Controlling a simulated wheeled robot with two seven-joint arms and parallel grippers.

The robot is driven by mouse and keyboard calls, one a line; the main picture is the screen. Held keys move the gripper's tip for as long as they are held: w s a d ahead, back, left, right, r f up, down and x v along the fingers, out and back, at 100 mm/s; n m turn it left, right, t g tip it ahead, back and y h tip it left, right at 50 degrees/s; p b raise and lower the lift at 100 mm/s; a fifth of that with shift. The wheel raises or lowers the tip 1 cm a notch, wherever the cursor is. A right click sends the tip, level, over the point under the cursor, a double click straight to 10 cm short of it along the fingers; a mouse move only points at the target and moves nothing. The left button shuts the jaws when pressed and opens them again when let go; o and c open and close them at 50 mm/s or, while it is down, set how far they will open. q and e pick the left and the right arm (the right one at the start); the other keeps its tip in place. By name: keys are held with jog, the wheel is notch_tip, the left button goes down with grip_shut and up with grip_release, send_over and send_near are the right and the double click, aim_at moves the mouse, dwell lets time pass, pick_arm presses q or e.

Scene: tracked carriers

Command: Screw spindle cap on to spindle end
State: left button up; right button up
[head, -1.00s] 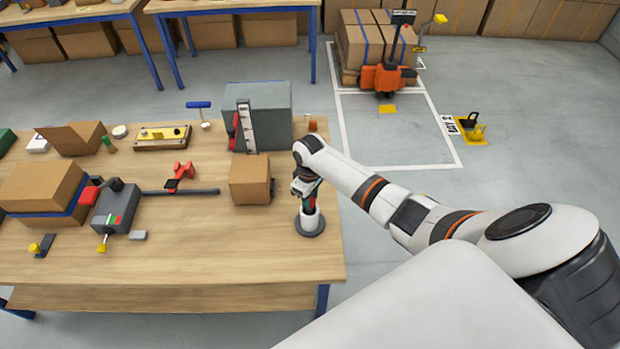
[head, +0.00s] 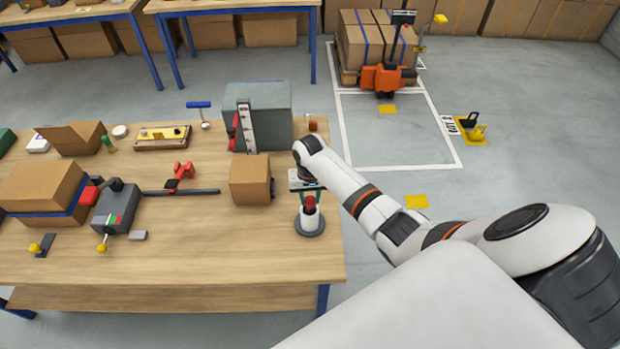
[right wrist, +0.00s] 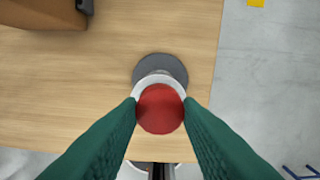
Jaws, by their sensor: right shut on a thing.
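The red spindle cap (head: 310,202) is at the top of the white spindle (head: 309,221), which stands upright on a round grey base (head: 311,231) near the table's right edge. My right gripper (head: 310,196) is above the spindle, pointing down, and is shut on the cap. In the right wrist view the cap (right wrist: 160,110) sits between the two green fingers, with a white rim of the spindle (right wrist: 157,81) and the grey base (right wrist: 175,65) beyond it. Whether the cap's thread is engaged cannot be told. My left gripper is not in view.
A small cardboard box (head: 249,180) stands just left of the spindle. A large grey block (head: 270,105) with a ruled white strip stands behind. Left lie a grey boxed device (head: 116,210), a dark bar (head: 190,192) and cartons. The table front is clear.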

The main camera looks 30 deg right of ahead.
jog(key=o, duration=1)
jog(key=shift+c, duration=0.2)
